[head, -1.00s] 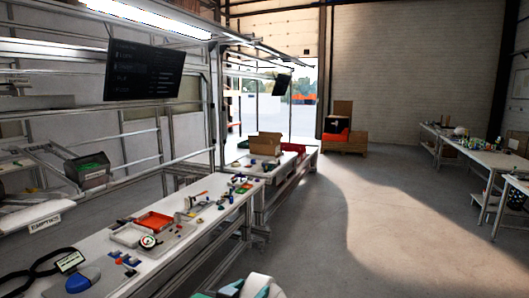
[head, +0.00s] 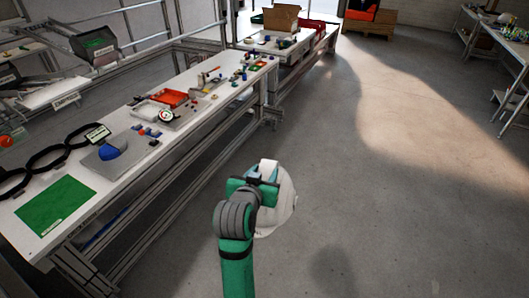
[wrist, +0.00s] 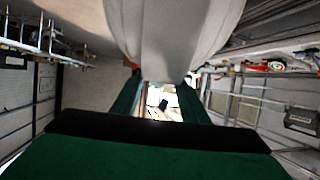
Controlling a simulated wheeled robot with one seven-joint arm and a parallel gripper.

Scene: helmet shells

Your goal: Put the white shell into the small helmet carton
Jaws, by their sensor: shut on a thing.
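The white shell (head: 287,212) is in my gripper (head: 264,176), held out over the open floor to the right of the long bench. In the wrist view the shell (wrist: 180,38) fills the top middle, and the fingers of my gripper (wrist: 162,84) are shut on its edge. Part of the shell is hidden behind my gripper in the head view. A brown cardboard carton (head: 281,17) with open flaps stands on the far bench at the top. I cannot tell whether it is the small helmet carton.
The long white bench (head: 112,193) on the left carries a green mat (head: 55,205), black rings (head: 48,158), a blue dome (head: 112,148) on a grey plate, and an orange tray (head: 172,97). Another table (head: 509,52) stands at the far right. The floor (head: 400,190) between is clear.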

